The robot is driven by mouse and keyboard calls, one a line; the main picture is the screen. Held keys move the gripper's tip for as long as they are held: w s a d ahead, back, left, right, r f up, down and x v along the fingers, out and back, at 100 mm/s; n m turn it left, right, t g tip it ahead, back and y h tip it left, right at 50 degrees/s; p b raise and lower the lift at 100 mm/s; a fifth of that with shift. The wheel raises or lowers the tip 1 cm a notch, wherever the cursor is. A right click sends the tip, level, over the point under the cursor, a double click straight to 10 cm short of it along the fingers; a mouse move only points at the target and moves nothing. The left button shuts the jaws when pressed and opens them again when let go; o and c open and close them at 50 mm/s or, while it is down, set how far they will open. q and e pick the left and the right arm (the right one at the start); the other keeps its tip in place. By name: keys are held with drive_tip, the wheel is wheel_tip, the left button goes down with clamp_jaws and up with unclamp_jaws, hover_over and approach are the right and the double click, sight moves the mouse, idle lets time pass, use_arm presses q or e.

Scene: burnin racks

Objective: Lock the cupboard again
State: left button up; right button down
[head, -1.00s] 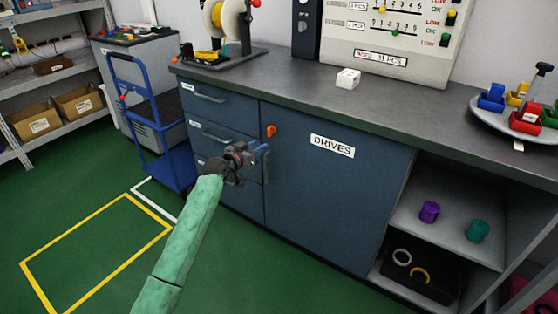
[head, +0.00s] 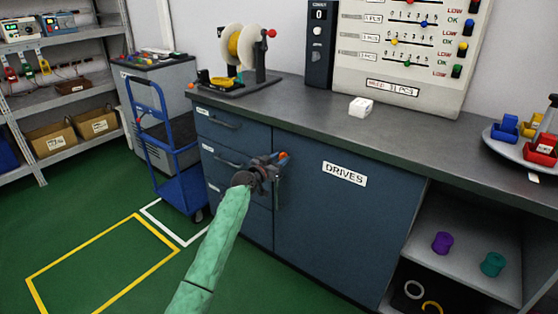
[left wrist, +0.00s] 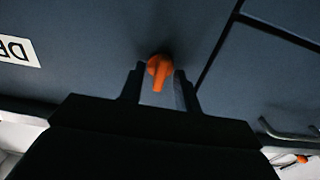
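The cupboard is a blue-grey door (head: 335,230) labelled DRIVES under the workbench, and it looks shut. An orange latch knob (head: 283,156) sits at the door's upper left edge; it also shows in the left wrist view (left wrist: 159,70). My left gripper (head: 277,161) is at the knob. In the left wrist view its two fingers (left wrist: 160,88) stand open on either side of the knob, with a small gap showing. Whether a finger touches the knob I cannot tell. My right gripper is not in view.
Drawers (head: 228,130) with bar handles lie left of the door. A white block (head: 360,107) and a spool stand (head: 240,60) are on the worktop. A blue trolley (head: 170,140) stands on the left. An open shelf (head: 465,235) is on the right.

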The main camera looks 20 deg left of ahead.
use_arm(q)
clamp_jaws()
